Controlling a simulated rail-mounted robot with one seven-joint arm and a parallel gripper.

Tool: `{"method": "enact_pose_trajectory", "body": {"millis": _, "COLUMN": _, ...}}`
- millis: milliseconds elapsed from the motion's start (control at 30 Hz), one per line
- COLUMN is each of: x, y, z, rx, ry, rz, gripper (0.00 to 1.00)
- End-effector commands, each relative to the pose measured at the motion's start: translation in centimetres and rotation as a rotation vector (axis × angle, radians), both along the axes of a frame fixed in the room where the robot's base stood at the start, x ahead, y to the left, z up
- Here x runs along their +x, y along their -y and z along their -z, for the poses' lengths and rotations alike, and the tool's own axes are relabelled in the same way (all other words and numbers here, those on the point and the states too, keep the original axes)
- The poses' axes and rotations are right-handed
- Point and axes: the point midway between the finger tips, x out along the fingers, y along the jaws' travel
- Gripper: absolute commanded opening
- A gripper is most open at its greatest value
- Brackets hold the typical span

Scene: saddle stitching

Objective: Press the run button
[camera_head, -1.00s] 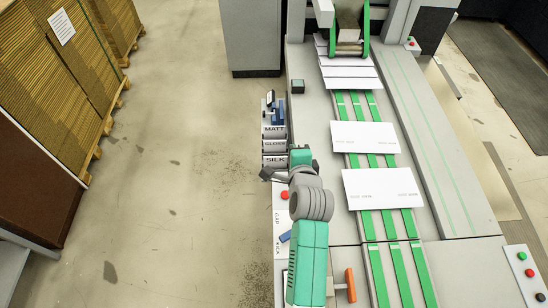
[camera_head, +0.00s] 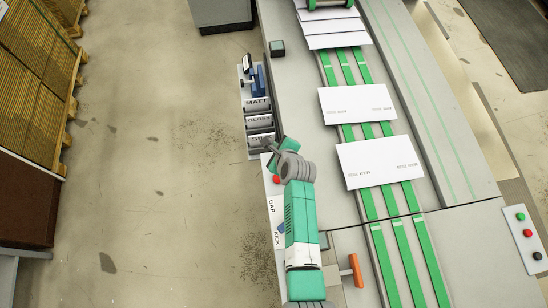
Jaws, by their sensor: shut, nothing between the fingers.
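A small white panel (camera_head: 525,238) at the lower right carries a green button (camera_head: 520,217), a red button (camera_head: 528,233) and a black button (camera_head: 537,256). I cannot read which one is the run button. My gripper (camera_head: 268,168) is a small dark shape at the end of my green and grey arm, shut and empty. It is over the left edge of the machine, far left of the panel, with the belts between. Its fingertips are small and partly hidden by my wrist.
A red button (camera_head: 277,180) sits near my gripper, above GAP and KICK labels. MATT, GLOSS and SILK bins (camera_head: 257,120) line the left edge. White sheets (camera_head: 379,161) lie on the green belts (camera_head: 397,237). An orange handle (camera_head: 356,270) stands right of my arm.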

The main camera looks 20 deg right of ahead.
Motion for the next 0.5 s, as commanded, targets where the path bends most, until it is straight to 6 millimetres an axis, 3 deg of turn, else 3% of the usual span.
{"method": "enact_pose_trajectory", "body": {"millis": 167, "x": 0.0, "y": 0.0, "z": 1.3, "rx": -0.001, "ry": 0.0, "rz": -0.001, "gripper": 0.0}}
{"method": "enact_pose_trajectory", "body": {"millis": 500, "x": 0.0, "y": 0.0, "z": 6.2, "rx": -0.001, "ry": 0.001, "rz": 0.0, "gripper": 0.0}}
